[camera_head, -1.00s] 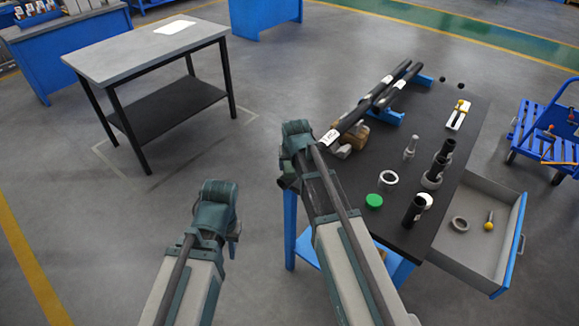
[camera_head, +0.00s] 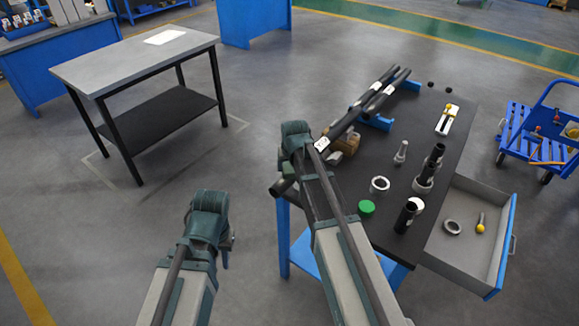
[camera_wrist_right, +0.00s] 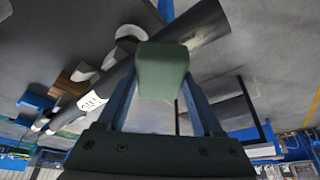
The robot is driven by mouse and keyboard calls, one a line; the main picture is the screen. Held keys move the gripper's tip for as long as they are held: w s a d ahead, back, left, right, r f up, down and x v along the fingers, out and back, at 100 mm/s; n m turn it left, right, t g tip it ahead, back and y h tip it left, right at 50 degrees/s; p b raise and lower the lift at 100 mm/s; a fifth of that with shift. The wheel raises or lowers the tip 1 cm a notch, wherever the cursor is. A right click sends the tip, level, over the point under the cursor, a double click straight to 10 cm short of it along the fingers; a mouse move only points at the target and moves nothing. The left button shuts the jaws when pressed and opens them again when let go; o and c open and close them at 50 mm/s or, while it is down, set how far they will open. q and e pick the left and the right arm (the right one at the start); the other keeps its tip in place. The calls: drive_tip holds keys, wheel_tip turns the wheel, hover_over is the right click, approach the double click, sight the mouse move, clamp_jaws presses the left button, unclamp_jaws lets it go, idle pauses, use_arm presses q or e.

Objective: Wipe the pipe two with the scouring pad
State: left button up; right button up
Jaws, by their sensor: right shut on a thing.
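Two long dark pipes with white labels lie side by side on a blue rest (camera_head: 378,122) on the black bench. The nearer-reaching pipe (camera_head: 350,118) runs past the bench's left edge, with its near end (camera_head: 279,187) beside my right gripper (camera_head: 291,165). I cannot read which pipe is number two. In the right wrist view, my right gripper (camera_wrist_right: 162,95) is shut on a green block, the scouring pad (camera_wrist_right: 162,70). The pad overlaps the labelled pipe (camera_wrist_right: 115,85); I cannot tell whether they touch. My left gripper (camera_head: 226,245) hangs low left of the bench, jaws unclear.
The black bench top (camera_head: 385,160) holds a green disc (camera_head: 367,207), a pale ring (camera_head: 380,184), dark cylinders (camera_head: 406,216) and a brown block (camera_head: 346,142). An open drawer (camera_head: 478,262) juts out at right. A grey table (camera_head: 130,60) stands back left. Floor between is clear.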

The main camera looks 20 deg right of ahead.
drive_tip(key=shift+r+p, duration=2.4)
drive_tip(key=shift+r, duration=0.35)
wheel_tip(320, 180, up, 3)
drive_tip(key=p, duration=0.3)
drive_tip(key=shift+r, duration=0.1)
drive_tip(key=shift+f+b, duration=0.55)
drive_tip(key=shift+f, duration=0.15)
drive_tip(key=shift+r, duration=0.1)
